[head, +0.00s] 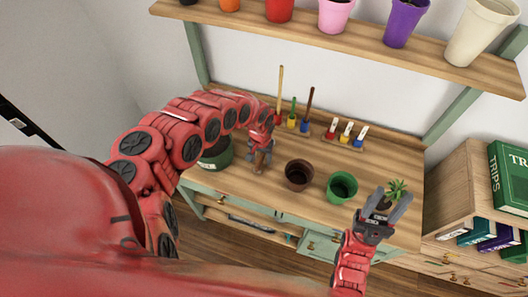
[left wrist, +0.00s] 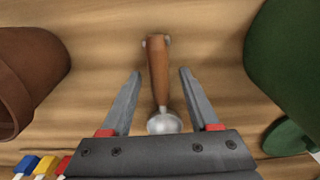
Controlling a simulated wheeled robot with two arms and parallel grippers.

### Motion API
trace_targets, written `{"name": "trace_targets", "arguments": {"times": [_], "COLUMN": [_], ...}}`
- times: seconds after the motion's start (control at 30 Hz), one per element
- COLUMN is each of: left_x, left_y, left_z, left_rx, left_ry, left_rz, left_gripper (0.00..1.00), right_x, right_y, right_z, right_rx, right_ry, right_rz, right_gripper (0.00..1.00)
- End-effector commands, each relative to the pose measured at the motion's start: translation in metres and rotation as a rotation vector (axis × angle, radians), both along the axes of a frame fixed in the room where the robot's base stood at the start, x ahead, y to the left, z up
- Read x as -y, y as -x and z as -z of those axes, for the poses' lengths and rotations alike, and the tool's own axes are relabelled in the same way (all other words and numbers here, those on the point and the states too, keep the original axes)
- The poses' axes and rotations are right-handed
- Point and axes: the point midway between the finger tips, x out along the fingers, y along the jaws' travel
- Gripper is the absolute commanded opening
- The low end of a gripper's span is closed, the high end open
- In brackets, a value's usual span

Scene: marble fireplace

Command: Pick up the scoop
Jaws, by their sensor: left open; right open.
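The scoop (left wrist: 158,75) has a brown wooden handle and a rounded shiny metal part. In the left wrist view it lies along the middle of the picture over the wooden tabletop, with its handle between my two fingers and bare room on both sides. My left gripper (left wrist: 160,72) is open around it and no finger appears to touch it. In the head view my left gripper (head: 263,146) is above the table, and the scoop (head: 257,166) is partly hidden beneath it. My right gripper (head: 391,200) is open and empty over the table's right end.
A brown pot (head: 299,174) and green pot (head: 342,187) stand right of the scoop. A dark green pot (head: 217,154) is close on its left. Brushes (head: 291,118) and colored labels (head: 346,132) stand behind. A shelf (head: 350,42) with pots hangs above.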

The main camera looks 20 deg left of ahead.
Motion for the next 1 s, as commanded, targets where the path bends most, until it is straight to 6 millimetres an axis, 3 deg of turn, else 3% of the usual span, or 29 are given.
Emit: {"name": "trace_targets", "arguments": {"times": [0.07, 0.4, 1.0], "left_x": [-0.0001, 0.0, 0.0017], "left_y": [-0.0001, -0.0001, -0.0047], "left_z": [-0.0001, -0.0002, -0.0068], "left_rx": [0.0, 0.0, 0.003], "left_ry": [0.0, 0.0, 0.0], "left_rz": [0.0, 0.0, 0.0], "left_gripper": [0.61, 0.02, 0.0], "right_x": [0.0, 0.0, 0.0], "right_y": [0.0, 0.0, 0.0], "right_z": [0.0001, 0.0001, -0.0025], "right_rx": [0.0, 0.0, 0.0], "right_ry": [0.0, 0.0, 0.0], "right_rz": [0.0, 0.0, 0.0], "right_gripper": [0.5, 0.5, 0.5]}}
